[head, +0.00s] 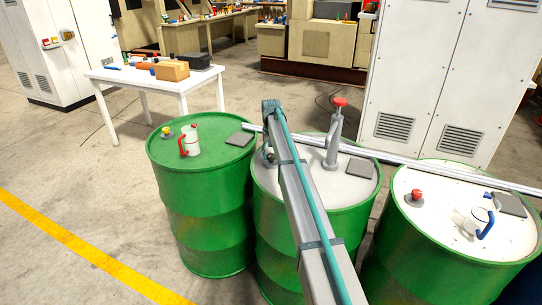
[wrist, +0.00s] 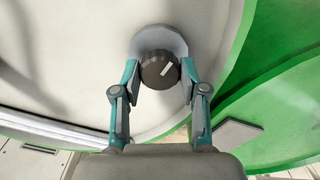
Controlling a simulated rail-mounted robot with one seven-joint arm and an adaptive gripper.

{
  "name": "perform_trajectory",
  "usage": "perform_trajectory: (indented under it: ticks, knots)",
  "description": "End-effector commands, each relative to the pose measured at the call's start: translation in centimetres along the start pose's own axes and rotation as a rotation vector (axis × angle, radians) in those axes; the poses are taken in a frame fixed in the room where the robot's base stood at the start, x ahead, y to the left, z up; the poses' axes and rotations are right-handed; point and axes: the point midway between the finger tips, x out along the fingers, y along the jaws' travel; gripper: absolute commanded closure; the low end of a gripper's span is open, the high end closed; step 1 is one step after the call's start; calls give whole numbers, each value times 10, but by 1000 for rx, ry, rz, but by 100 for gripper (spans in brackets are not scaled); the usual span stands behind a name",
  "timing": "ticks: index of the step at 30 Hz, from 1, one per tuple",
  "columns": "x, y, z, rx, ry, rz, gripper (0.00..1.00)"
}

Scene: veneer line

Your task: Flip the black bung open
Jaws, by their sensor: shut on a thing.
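The black bung (wrist: 160,70) is a dark round ribbed cap with a white bar mark, set in a pale round collar on a drum's light top. In the wrist view the white bar slants up to the right. My gripper (wrist: 160,75) has one teal-and-grey finger on either side of the bung and is shut on it. In the head view my arm reaches over the middle drum (head: 320,185), which has a green body and a pale grey top. There my arm hides the bung, and the fingertips are not clear.
A grey hand pump with a red knob (head: 340,102) stands on the middle drum beside my arm. A green-topped drum (head: 205,150) stands left, with a white jug (head: 193,140). A white-topped drum (head: 440,215) stands right, with a blue-handled jug (head: 482,220). A metal rail (head: 400,158) runs behind.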

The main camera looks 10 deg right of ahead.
Motion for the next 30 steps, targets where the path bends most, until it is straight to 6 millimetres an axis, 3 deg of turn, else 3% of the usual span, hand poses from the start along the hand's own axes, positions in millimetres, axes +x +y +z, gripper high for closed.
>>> perform_trajectory:
  ticks: [15,30]
  knots:
    - [0,0,-1,353,2,0,92]
    - [-1,0,-1,419,2,0,92]
